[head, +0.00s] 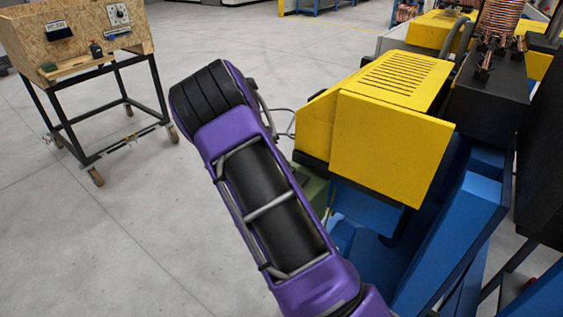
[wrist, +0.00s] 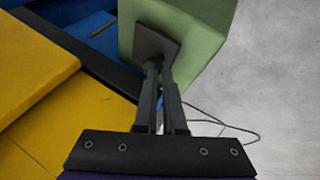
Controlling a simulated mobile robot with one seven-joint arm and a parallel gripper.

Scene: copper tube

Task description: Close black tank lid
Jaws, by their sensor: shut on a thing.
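A small dark square piece, which looks like the black tank lid (wrist: 158,45), lies against the face of a pale green box-like tank (wrist: 205,30) in the wrist view. My gripper (wrist: 160,68) has its two fingers close together, shut on the near edge of this dark piece. How far the lid stands open cannot be told. In the head view only a bit of the green tank (head: 313,190) shows beside my purple arm, and my arm hides the gripper and the lid.
A yellow machine cover (head: 390,145) and blue machine frame (head: 450,230) stand close on the right of my arm. A thin cable (wrist: 215,122) loops beside the fingers. A wooden box on a wheeled black stand (head: 100,90) is at the left, with clear floor between.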

